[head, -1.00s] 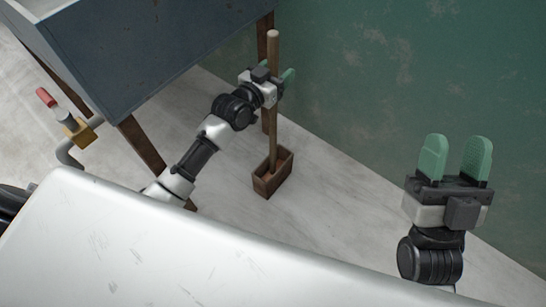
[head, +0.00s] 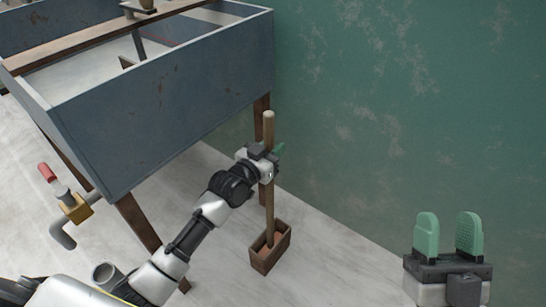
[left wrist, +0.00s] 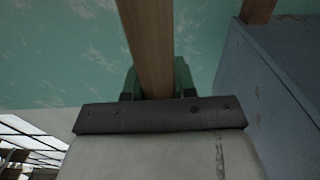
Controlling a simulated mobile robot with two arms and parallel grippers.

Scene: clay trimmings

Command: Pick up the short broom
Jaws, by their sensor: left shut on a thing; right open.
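The short broom (head: 269,205) stands upright, its wooden handle rising from a small brown wooden box (head: 262,262) on the floor; its lower end is inside the box. My left gripper (head: 277,156) is shut on the upper part of the handle, below its top end. In the left wrist view the handle (left wrist: 148,40) runs between the green fingers of my left gripper (left wrist: 158,80). My right gripper (head: 448,236) is open and empty at the lower right, well apart from the broom, with its green fingers pointing up.
A blue-grey trough (head: 165,100) on brown wooden legs stands left of the broom, with a plank across its top. A pipe with a brass valve and red handle (head: 46,172) is at the left. The green wall (head: 400,110) is behind the broom. Pale floor is clear right of the box.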

